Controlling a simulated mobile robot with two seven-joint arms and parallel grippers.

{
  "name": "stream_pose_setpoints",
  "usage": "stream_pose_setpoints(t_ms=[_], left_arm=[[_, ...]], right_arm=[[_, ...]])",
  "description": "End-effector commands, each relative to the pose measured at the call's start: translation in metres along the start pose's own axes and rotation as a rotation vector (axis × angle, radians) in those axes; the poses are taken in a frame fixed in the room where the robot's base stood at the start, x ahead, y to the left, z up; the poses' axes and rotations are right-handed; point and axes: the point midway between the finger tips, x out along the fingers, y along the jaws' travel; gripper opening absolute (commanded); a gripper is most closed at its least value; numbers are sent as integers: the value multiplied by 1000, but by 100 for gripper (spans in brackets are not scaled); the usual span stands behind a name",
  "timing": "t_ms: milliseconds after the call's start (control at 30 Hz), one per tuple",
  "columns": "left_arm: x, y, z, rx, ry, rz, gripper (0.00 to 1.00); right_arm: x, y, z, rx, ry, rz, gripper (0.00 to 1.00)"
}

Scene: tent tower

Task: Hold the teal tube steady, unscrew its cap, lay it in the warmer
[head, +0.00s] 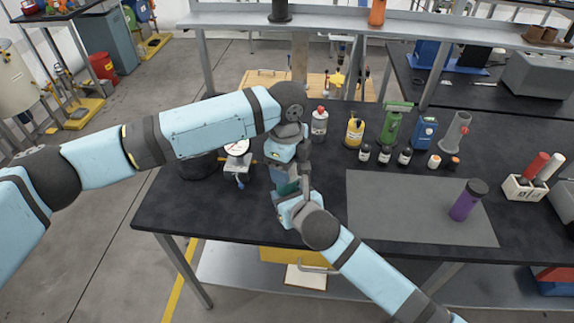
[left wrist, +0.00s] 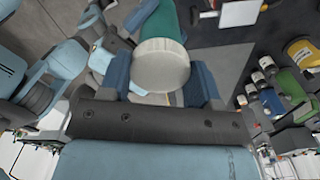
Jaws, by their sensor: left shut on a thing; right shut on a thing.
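The teal tube (head: 288,188) is mostly hidden between my two grippers near the front of the black bench. It also shows in the left wrist view (left wrist: 165,22), with its pale round cap (left wrist: 162,65) towards that camera. My left gripper (left wrist: 161,82) is shut on the cap, one blue finger on each side. In the head view my left gripper (head: 284,174) is just above my right gripper (head: 288,198), which is shut on the tube lower down. The cap is on or against the tube's end; I cannot tell how tight. I cannot surely tell which thing is the warmer.
A grey mat (head: 400,215) lies to the right, with a purple capped tube (head: 468,200) standing on it. A white rack (head: 525,189) with red and pale tubes is farther right. Several bottles stand behind the mat. A device with a dial (head: 237,148) stands left of my grippers.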

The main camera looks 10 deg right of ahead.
Motion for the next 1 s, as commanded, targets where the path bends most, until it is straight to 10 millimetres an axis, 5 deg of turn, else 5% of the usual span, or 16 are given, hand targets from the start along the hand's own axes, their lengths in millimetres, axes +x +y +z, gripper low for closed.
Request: stream_pose_setpoints(t_ms=[400,433,533,1000], left_arm=[[0,0,0,-109,0,1,29],[0,0,0,-108,0,1,64],[0,0,0,-108,0,1,83],[-19,0,0,-106,0,-1,83]], right_arm=[[0,-1,0,0,0,-1,0],[0,-1,0,0,0,-1,0],[0,-1,0,0,0,-1,0],[0,0,0,0,-1,0,0]])
